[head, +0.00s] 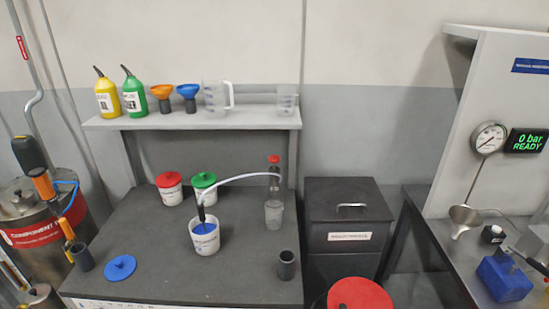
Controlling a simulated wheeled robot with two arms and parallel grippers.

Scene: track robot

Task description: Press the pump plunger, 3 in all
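A white tub (206,244) with blue contents stands open on the dark bench. A black upright piece (201,214), which looks like a pump head, rises from it. Neither of my grippers shows in the head view.
A blue lid (120,268) and a dark cup (286,265) lie near the bench front. Red-lidded (170,188) and green-lidded (204,186) tubs stand behind. A shelf (195,121) holds bottles, funnels and jugs. A drum (45,245) stands left; a cabinet (349,215) stands right.

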